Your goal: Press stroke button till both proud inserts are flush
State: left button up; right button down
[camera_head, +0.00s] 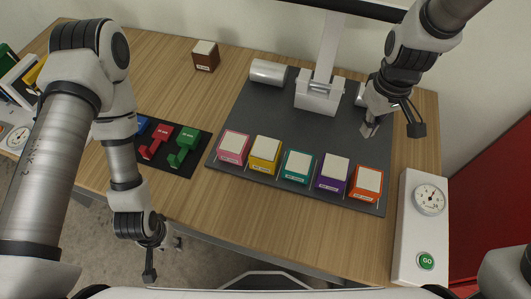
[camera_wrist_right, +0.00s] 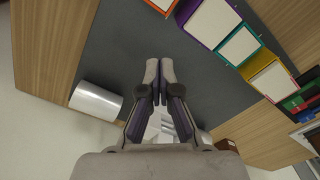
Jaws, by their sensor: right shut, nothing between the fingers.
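A green GO button (camera_head: 426,261) sits on the front end of a white panel with a dial (camera_head: 430,198) at the right table edge. Five boxes with pale tops stand in a row on the dark mat: pink (camera_head: 233,146), yellow (camera_head: 265,154), teal (camera_head: 298,166), purple (camera_head: 333,172) and orange (camera_head: 366,184). I cannot tell which inserts stand proud. My right gripper (camera_head: 369,130) is shut and empty over the mat's right side, behind the orange box and away from the button; its fingertips show in the wrist view (camera_wrist_right: 159,72). My left gripper (camera_head: 149,275) hangs low before the table's front edge.
A press-like fixture (camera_head: 318,92) with a pale roller (camera_head: 268,72) stands at the mat's back. A brown box (camera_head: 205,57) stands behind left. A black tray (camera_head: 185,165) holds coloured levers, partly behind my left arm. Bare wood lies between mat and panel.

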aim_at(426, 261)
jog(key=k+j+z, duration=0.75)
